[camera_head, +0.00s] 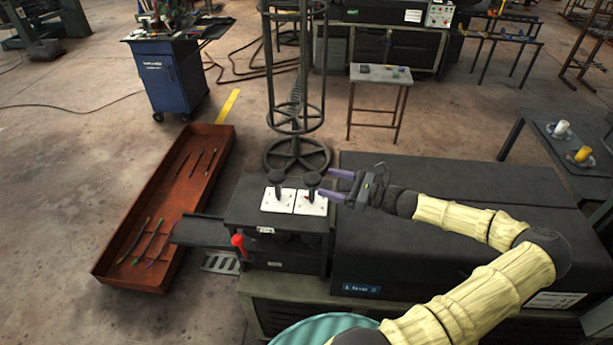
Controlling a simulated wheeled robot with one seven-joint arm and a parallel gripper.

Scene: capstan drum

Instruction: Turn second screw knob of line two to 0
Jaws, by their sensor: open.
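Two dark screw knobs stand upright on white plates on top of a black box (250,217). The left knob (276,178) is on the left plate (270,203). The right knob (312,180) is on the right plate (318,205), with a small red mark near its foot. The scale marks are too small to read. My gripper (333,184) comes in from the right, with its purple fingers open and pointing left. The fingertips are close beside the right knob; I cannot tell whether they touch it.
A red-handled lever (238,241) sticks out at the box's front left. A dark round cage frame (297,152) stands just behind the knobs. A long black cabinet (430,240) lies under my arm. A rusty tray (165,215) with thin rods is on the floor at left.

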